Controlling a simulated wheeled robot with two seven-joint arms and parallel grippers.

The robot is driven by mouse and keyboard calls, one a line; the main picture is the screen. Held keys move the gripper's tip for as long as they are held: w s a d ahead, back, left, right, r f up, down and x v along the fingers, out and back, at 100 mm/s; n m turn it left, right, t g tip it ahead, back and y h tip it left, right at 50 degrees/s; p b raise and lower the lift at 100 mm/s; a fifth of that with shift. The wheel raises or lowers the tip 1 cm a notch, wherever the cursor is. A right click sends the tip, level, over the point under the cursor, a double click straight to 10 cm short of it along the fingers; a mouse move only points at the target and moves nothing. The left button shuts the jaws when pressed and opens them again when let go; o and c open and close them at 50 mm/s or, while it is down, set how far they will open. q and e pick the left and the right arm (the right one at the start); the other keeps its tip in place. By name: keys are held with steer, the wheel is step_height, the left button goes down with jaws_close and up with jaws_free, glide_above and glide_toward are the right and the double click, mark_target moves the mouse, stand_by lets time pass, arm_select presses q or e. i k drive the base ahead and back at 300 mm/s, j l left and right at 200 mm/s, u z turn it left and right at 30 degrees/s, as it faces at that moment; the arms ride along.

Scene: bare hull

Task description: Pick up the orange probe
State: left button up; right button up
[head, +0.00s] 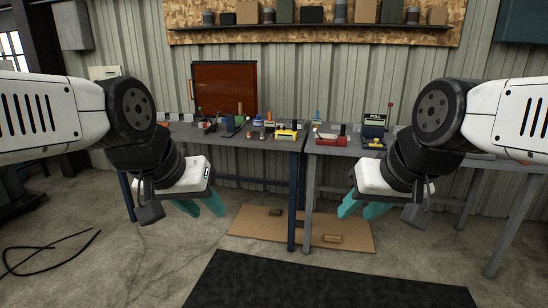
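I cannot tell for sure which item is the orange probe; the things on the workbench are very small in this view. A small orange item (249,135) lies on the left table, among other small objects. Another reddish-orange item (163,124) shows at that table's left end, partly behind my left arm. My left gripper (201,206) has teal fingers, spread apart and empty, in front of and below the left table's top. My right gripper (362,208) is also open and empty, in front of the right table.
The left grey table (225,145) and right grey table (340,151) meet near the middle. A yellow item (286,135), a red tray (329,140) and a dark box (373,130) stand on them. Cardboard (262,225) and a black mat (320,283) lie on the floor.

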mark_target(269, 123)
steer(key=i+u, duration=0.25)
steer(key=i, duration=0.65)
steer(key=i+u, duration=0.25)
steer(key=i, duration=0.7)
steer(key=i+z, duration=0.35)
steer(key=i+j+z, duration=0.2)
steer(key=i+z, duration=0.15)
steer(key=i, duration=0.2)
steer(key=i+j+z, duration=0.7)
steer(key=i, duration=0.15)
